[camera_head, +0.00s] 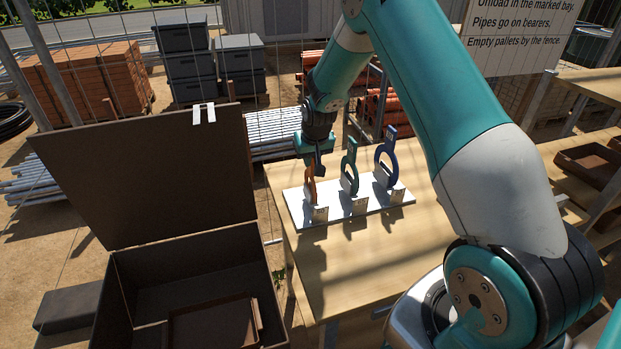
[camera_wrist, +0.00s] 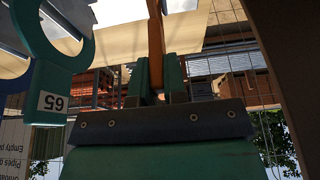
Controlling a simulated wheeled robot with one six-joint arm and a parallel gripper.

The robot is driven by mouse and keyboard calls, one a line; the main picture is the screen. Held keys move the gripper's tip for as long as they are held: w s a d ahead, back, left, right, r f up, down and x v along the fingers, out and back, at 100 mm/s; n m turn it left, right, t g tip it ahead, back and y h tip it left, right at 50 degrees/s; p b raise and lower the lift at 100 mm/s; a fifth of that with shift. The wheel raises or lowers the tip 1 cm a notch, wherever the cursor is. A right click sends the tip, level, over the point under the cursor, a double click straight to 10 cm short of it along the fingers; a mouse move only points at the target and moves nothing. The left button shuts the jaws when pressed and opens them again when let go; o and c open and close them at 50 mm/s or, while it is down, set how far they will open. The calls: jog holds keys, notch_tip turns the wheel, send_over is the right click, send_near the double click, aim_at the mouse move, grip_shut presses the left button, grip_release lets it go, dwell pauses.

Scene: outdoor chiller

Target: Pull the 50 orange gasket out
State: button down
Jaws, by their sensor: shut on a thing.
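The orange gasket (camera_head: 310,186) stands upright at the left end of a white rack (camera_head: 372,208) on the wooden table. My gripper (camera_head: 318,158) is above it, shut on its upper tab. In the wrist view the orange gasket (camera_wrist: 156,45) runs up from between my two green fingers (camera_wrist: 157,88). Its number is hidden. A teal gasket (camera_head: 349,168) stands in the middle of the rack; in the wrist view this teal gasket (camera_wrist: 50,75) shows a tag reading 65. A blue gasket (camera_head: 386,160) stands at the right end.
An open dark box (camera_head: 190,290) with a raised lid (camera_head: 150,180) stands left of the table, holding a brown tray (camera_head: 212,325). The table (camera_head: 350,270) is clear in front of the rack. A wire fence and stacked pipes (camera_head: 275,130) lie behind.

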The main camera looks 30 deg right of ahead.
jog(key=shift+r+p, duration=0.3)
jog(key=shift+r, duration=0.4)
jog(key=shift+r+p, duration=2.2)
jog(key=shift+r, duration=1.45)
jog(key=c, duration=1.8)
grip_release()
grip_shut()
